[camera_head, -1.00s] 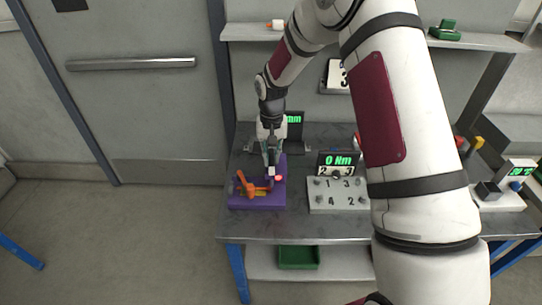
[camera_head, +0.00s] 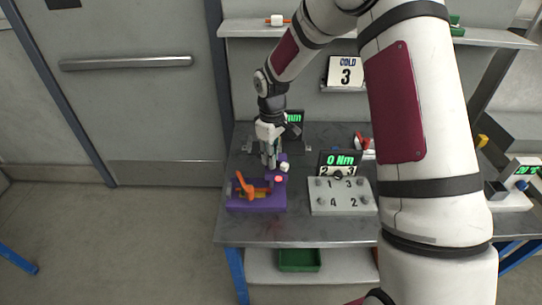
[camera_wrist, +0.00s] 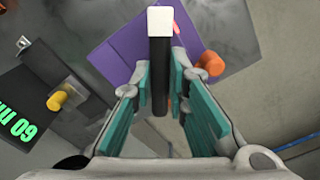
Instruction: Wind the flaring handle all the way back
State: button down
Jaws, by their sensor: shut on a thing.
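The purple flaring fixture (camera_head: 240,206) sits at the left front of the bench, with an orange lever (camera_head: 244,185) on top and a red-lit spot (camera_head: 279,180). A dark bar with a white end, seemingly the flaring handle (camera_wrist: 160,22), stands between the teal finger pads in the wrist view. Its white end (camera_head: 285,167) shows at the fixture's back right in the head view. My gripper (camera_wrist: 160,95) is shut on this bar; it also shows behind the fixture in the head view (camera_head: 269,163). Where the bar joins the fixture is hidden.
A grey numbered block (camera_head: 343,205) with a "0 Nm" display stands to the right. Behind my gripper is a display (camera_head: 293,123) with green characters. A yellow knob (camera_wrist: 57,100) shows at left in the wrist view. The bench front edge is clear.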

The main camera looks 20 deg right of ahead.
jog(key=n, duration=0.5)
jog(key=shift+n, duration=0.3)
dwell(0.4)
jog(key=c, duration=1.6)
grip_release()
jog(key=shift+o, duration=0.2)
notch_tip(320, 180, up, 12)
